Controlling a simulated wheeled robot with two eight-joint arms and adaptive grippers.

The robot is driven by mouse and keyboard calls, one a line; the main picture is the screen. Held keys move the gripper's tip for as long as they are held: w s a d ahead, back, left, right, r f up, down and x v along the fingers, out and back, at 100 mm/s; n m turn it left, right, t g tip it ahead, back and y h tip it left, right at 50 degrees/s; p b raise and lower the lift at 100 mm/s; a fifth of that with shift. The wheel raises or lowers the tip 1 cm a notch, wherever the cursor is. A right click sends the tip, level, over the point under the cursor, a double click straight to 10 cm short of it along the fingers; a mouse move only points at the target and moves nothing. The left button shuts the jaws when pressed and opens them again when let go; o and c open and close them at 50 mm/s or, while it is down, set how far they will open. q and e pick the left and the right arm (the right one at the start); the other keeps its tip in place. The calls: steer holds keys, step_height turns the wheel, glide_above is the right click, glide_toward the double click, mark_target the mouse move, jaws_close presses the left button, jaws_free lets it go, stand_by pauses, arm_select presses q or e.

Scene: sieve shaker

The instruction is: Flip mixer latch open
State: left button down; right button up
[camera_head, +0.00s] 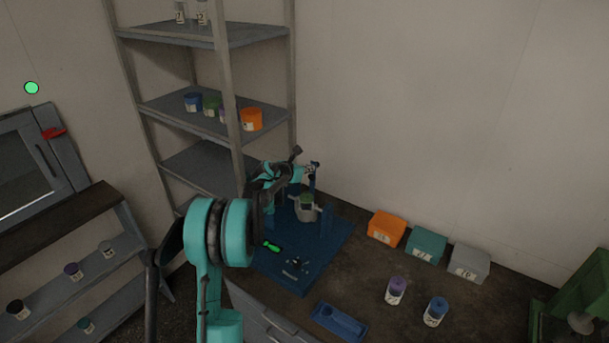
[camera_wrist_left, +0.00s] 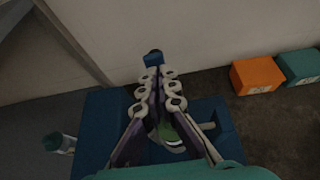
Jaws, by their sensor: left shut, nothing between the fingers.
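The mixer is a blue machine whose base (camera_head: 292,281) stands on the bench below the shelf. It holds a grey cup with a green top (camera_head: 307,199), which also shows partly behind my fingers in the left wrist view (camera_wrist_left: 170,133). A blue upright with a blue knob-like end (camera_wrist_left: 154,57) rises at its back; I cannot tell whether this end is the latch. My left gripper (camera_head: 311,168) is shut and empty above the mixer, its fingertips (camera_wrist_left: 160,76) close to that blue end. Whether they touch it is unclear. My right gripper is not in view.
Orange (camera_head: 386,228), teal (camera_head: 426,246) and grey (camera_head: 469,263) boxes stand along the wall. Two lidded jars (camera_head: 396,290) and a blue tray (camera_head: 339,322) are in front. A metal shelf (camera_head: 193,109) stands close behind my left arm. A green machine (camera_head: 582,299) is at far right.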

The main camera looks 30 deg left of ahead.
mark_target(314, 163)
arm_select(q)
steer(key=shift+w+d+r, duration=0.1)
steer(key=shift+w+r, duration=0.1)
steer(key=shift+w, duration=0.55)
steer(key=shift+w+r, duration=0.2)
steer(key=shift+w, duration=0.55)
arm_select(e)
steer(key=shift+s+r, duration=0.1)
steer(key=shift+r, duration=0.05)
arm_select(q)
steer(key=shift+w, duration=0.2)
steer(key=shift+f, duration=0.1)
